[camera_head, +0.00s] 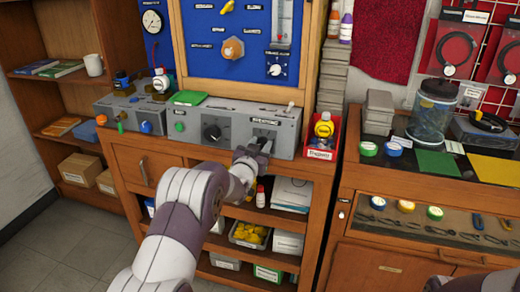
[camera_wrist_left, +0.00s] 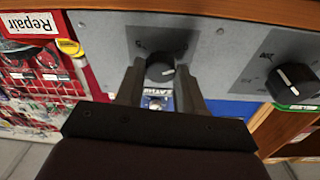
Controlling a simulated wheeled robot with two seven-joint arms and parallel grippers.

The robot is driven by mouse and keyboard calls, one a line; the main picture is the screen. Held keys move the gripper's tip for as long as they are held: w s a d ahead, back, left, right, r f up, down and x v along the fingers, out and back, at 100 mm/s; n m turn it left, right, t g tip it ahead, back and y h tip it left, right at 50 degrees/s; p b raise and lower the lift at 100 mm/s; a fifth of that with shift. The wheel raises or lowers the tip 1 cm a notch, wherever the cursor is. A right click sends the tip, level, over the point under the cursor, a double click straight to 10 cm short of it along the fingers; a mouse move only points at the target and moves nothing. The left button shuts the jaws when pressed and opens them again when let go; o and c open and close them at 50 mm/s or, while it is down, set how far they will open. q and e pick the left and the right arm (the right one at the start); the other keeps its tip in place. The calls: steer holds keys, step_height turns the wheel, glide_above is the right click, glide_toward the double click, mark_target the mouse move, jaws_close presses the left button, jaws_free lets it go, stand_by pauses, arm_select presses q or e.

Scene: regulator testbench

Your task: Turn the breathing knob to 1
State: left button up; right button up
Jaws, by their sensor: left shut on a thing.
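The breathing knob (camera_wrist_left: 160,69) is a black dial with a white pointer mark on the front of a grey panel box (camera_head: 228,116). In the left wrist view it sits between my left gripper's two fingers (camera_wrist_left: 163,80), which are shut on it. In the head view my left gripper (camera_head: 262,146) is at the right part of the box front, just below a dark label reading roughly "breathing" (camera_head: 264,122), and hides the knob. The number at the pointer is too small to read. My right gripper is not in view.
A second black knob (camera_head: 212,132) is on the same box, left of my gripper; it also shows in the left wrist view (camera_wrist_left: 293,83). A red bin (camera_head: 323,136) stands close to the right of the box. A smaller grey box (camera_head: 131,113) stands to the left.

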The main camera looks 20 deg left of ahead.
arm_select(q)
steer(key=m+h+b, duration=0.1)
steer(key=m+b, duration=0.1)
steer(key=m, duration=0.3)
steer(key=shift+f, duration=0.1)
steer(key=shift+a+m+g+h+b, duration=0.1)
steer(key=shift+m+g+h+b, duration=0.25)
steer(key=shift+m, duration=0.65)
steer(key=shift+m+g+h+b, duration=0.15)
steer(key=shift+m+b, duration=0.25)
steer(key=shift+m, duration=0.6)
steer(key=o, duration=1)
steer(key=shift+o, duration=0.2)
steer(key=s+a+r, duration=0.1)
steer(key=s+a, duration=0.1)
steer(key=s, duration=1)
steer(key=shift+s, duration=0.2)
